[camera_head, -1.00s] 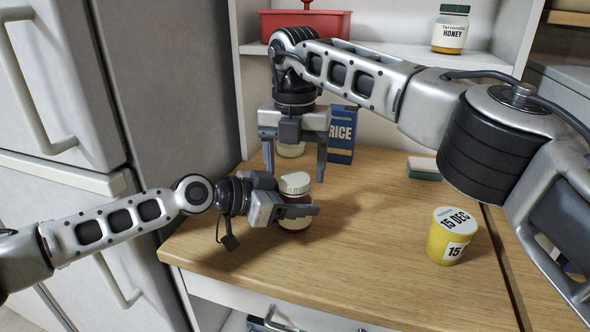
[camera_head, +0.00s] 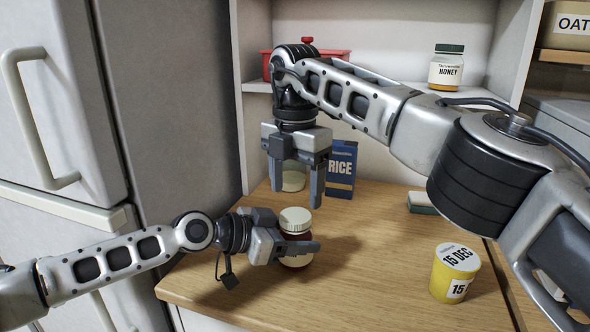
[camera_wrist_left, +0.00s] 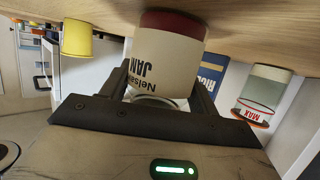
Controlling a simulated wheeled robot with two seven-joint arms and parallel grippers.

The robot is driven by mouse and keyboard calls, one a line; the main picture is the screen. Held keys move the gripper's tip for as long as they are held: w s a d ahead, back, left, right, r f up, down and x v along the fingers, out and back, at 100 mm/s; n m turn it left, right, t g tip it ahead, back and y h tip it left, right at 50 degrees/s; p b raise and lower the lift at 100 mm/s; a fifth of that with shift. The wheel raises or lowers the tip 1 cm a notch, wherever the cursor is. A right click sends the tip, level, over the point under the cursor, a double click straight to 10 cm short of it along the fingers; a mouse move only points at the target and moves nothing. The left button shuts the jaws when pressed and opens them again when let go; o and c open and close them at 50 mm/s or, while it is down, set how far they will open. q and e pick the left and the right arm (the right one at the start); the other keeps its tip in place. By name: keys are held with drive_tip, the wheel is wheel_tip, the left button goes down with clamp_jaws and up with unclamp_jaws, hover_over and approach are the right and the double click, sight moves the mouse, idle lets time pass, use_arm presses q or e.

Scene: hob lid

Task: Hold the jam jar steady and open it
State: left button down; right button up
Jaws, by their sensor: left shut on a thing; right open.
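The jam jar (camera_head: 297,237) stands upright on the wooden counter, with a cream lid (camera_head: 295,218) and a dark red body. My left gripper (camera_head: 297,249) is shut around the jar's body from the left. In the left wrist view, which is upside down, the jar's pale label (camera_wrist_left: 168,55) sits between the fingers, reading "JAM". My right gripper (camera_head: 297,197) hangs above the jar, pointing down, open and empty. Its fingertips look just above the lid in the picture; the exact gap is hard to tell.
A glass container (camera_head: 293,178) and a blue rice box (camera_head: 341,170) stand behind the jar. A yellow tub (camera_head: 455,272) is at the right, a sponge (camera_head: 421,203) farther back. A honey jar (camera_head: 447,68) stands on the shelf. The counter between jar and tub is clear.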

sight(295, 215)
drive_tip(key=shift+f, duration=2.35)
drive_tip(key=c, duration=1)
drive_tip(key=shift+n, duration=1.8)
drive_tip(key=o, duration=1.1)
drive_tip(key=shift+c, duration=0.2)
